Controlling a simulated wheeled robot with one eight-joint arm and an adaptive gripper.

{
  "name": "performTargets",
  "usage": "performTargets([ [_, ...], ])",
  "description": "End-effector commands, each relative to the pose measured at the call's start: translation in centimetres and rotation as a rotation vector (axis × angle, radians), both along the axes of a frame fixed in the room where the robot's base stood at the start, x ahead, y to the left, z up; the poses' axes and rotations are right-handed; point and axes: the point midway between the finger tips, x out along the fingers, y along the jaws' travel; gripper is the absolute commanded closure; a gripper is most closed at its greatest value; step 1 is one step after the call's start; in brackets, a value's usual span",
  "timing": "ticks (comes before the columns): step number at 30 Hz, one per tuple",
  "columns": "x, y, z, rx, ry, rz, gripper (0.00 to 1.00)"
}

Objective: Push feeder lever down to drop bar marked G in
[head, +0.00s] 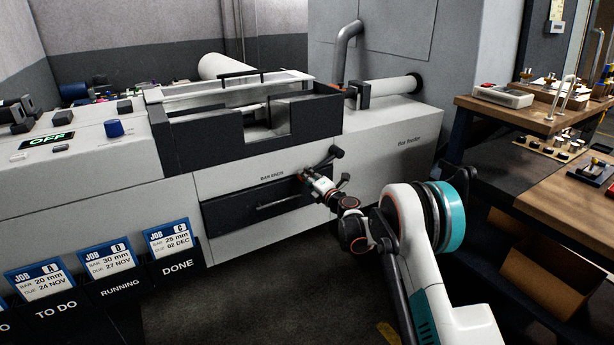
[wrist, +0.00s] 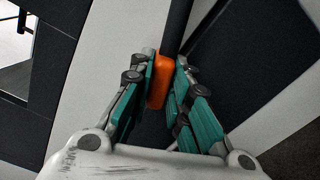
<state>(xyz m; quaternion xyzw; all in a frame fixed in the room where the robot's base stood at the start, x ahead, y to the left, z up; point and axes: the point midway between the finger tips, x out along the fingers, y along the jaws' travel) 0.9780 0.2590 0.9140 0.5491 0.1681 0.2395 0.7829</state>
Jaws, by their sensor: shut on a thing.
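My gripper (wrist: 160,82) is shut on the orange grip (wrist: 158,80) of a dark lever, which I take to be the feeder lever. The lever's dark rod (wrist: 177,25) runs up out of the fingers in the wrist view. In the head view my gripper (head: 308,177) is at the front of the white machine, by the right end of the BAR ENDS drawer, and largely covers the grip. The Bar feeder (head: 405,160) lettering is on the panel to its right. No bar with a readable G shows.
The BAR ENDS drawer (head: 235,212) with its dark handle is just left of my gripper. A dark open trough (head: 185,140) sits above. Job card holders (head: 115,290) stand at front left. A wooden bench (head: 535,125) with parts is at right. Floor in front is clear.

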Motion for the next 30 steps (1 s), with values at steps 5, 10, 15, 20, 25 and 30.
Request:
performTargets([
  [5,0.03,-0.1,-0.29,-0.017,-0.01,0.0,1.0],
  [10,0.02,-0.11,-0.35,-0.019,-0.012,0.0,1.0],
  [15,0.0,-0.13,-0.39,-0.02,-0.012,0.0,0.79],
  [20,0.01,-0.11,-0.36,-0.017,-0.01,0.0,0.63],
  [25,0.02,-0.1,-0.31,-0.016,-0.01,0.0,0.63],
  [30,-0.47,-0.46,-0.28,-0.015,-0.009,0.0,0.63],
])
